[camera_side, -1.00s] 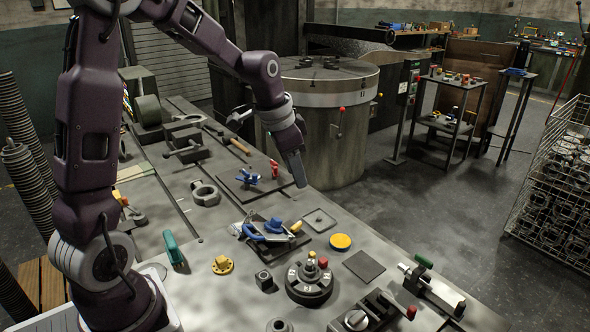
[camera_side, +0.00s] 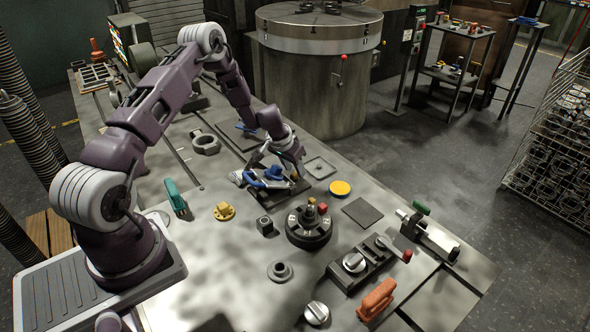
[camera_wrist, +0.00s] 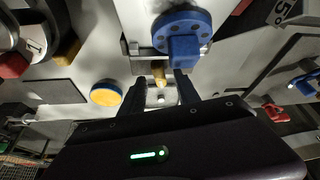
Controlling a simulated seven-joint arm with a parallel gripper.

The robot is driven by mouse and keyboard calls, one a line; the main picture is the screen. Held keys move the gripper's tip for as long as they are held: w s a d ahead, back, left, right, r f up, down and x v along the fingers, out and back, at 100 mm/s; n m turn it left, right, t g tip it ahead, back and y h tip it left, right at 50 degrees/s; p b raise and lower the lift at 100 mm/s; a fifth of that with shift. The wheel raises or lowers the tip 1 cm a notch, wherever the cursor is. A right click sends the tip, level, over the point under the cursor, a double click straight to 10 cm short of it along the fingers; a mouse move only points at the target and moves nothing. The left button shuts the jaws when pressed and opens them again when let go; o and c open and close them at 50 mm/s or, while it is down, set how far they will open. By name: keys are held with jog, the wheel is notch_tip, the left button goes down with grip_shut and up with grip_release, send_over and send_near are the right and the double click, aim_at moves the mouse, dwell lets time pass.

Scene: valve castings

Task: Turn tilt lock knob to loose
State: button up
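A small tilting fixture (camera_side: 262,186) stands on the bench with a blue valve casting (camera_side: 275,172) on it. In the wrist view the blue casting (camera_wrist: 183,38) is at top centre. A short brass-coloured knob (camera_wrist: 158,73) sticks out of the fixture's near edge; it may be the tilt lock knob, but no label is readable. My gripper (camera_wrist: 160,88) has its two dark fingers apart, one on each side of the line to this knob. Contact cannot be told. In the side view my gripper (camera_side: 298,172) is low at the fixture's right end, partly hiding it.
A round numbered fixture (camera_side: 308,232) with coloured knobs stands close in front. A yellow disc (camera_side: 340,188), a dark square pad (camera_side: 362,212) and a grey plate (camera_side: 319,167) lie to the right. A knobbed clamp block (camera_side: 360,262) stands nearer. A large drum (camera_side: 315,85) is behind.

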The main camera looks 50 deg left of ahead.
jog(key=shift+w+f, duration=0.25)
jog(key=shift+f, duration=0.35)
grip_shut()
jog(key=shift+n, duration=0.3)
jog(key=shift+w+d+n+y, duration=0.1)
jog(key=shift+n+y, duration=0.4)
jog(key=shift+n, duration=0.5)
jog(key=n+g+y, duration=0.1)
jog(key=n, duration=0.3)
jog(key=shift+w+d, duration=0.1)
jog(key=n+g, duration=0.1)
jog(key=n, duration=0.2)
jog(key=n+g+y, duration=0.1)
jog(key=n, duration=0.2)
jog(key=shift+w+n+g, duration=0.1)
jog(key=shift+n+g, duration=0.2)
jog(key=shift+n, duration=0.4)
